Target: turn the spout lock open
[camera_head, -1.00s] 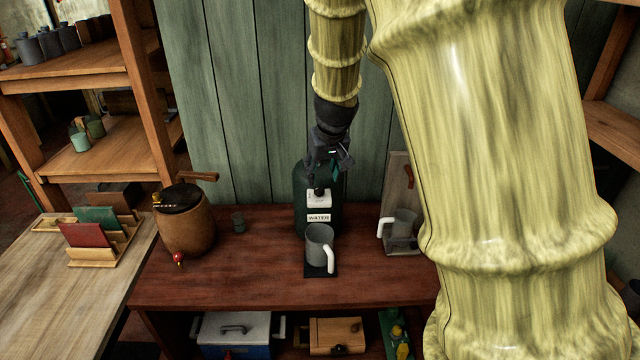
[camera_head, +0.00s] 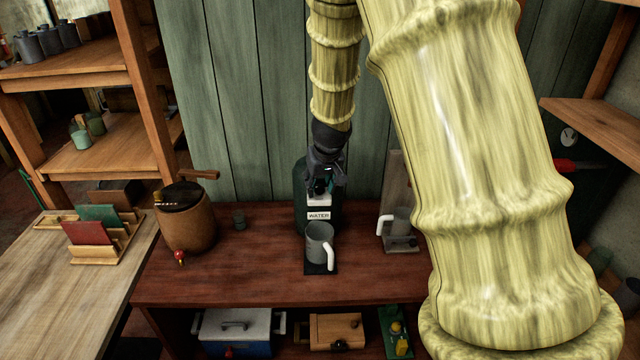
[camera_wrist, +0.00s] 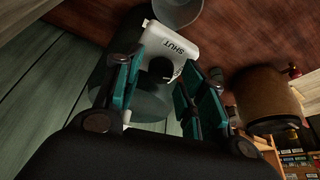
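A dark green water dispenser (camera_head: 300,210) stands on the red-brown table against the wall, with a WATER label (camera_head: 318,216) on its front. In the wrist view its white front block (camera_wrist: 178,38) reads SHUT, and a round black knob (camera_wrist: 160,68), apparently the spout lock, sits beside that word. My gripper (camera_head: 322,184) is at the top front of the dispenser and hides the knob in the head view. In the wrist view my gripper (camera_wrist: 157,76) is open, with its teal fingers on either side of the knob. I cannot tell whether they touch it.
A grey mug (camera_head: 319,240) with a white handle stands on a dark mat in front of the dispenser. Another mug (camera_head: 400,222) is at the right. A brown keg (camera_head: 187,225) with a red tap stands at the left. The table front is clear.

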